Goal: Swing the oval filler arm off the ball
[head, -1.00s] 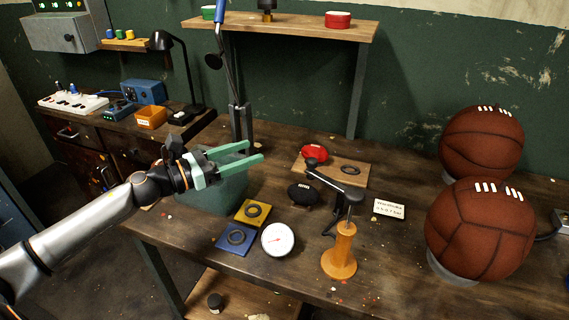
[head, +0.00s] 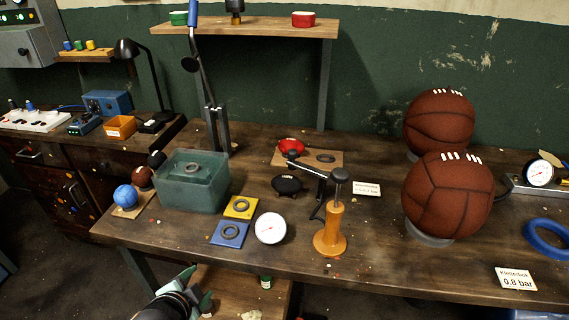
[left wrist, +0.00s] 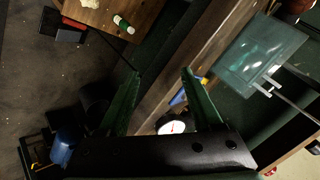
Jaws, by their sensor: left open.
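I cannot tell whether the arm touches either ball. My left gripper (head: 194,288) is open and empty, low before the bench's front edge, well apart from the arm. Its open fingers (left wrist: 161,75) show in the left wrist view. My right gripper is out of view.
A translucent green tank (head: 178,193) stands at the bench's left. Yellow (head: 240,207) and blue (head: 230,233) plates and a white gauge (head: 270,228) lie near the front edge. Two big brown balls (head: 447,195) stand at the right. A lower shelf (head: 235,285) sits under the bench.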

